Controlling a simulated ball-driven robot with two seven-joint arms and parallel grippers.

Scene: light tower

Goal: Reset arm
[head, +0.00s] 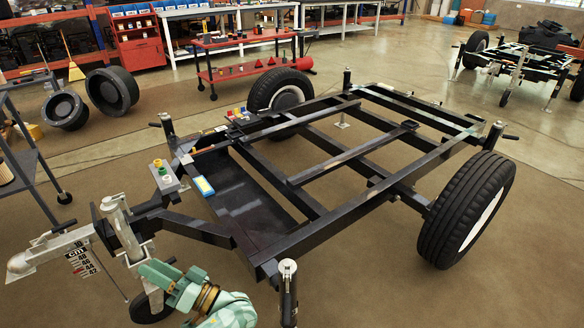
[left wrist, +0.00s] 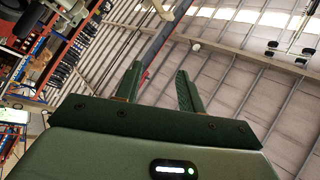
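My left arm (head: 205,298) shows in teal green at the bottom of the head view, beside the trailer's front end; its fingertips cannot be made out there. In the left wrist view my left gripper (left wrist: 159,76) points up toward the ceiling. Its two green fingers stand apart with nothing between them. My right gripper is in neither view. The black trailer frame (head: 345,155) stands in the middle of the head view, with its grey coupling hitch (head: 45,252) at the lower left.
A small yellow-and-blue box (head: 204,186) and small coloured parts (head: 160,168) sit on the trailer front. Wheels (head: 467,210) flank the frame. Loose tires (head: 112,91) lie at left, near a dark cart (head: 30,165). A red cart (head: 240,68) stands behind.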

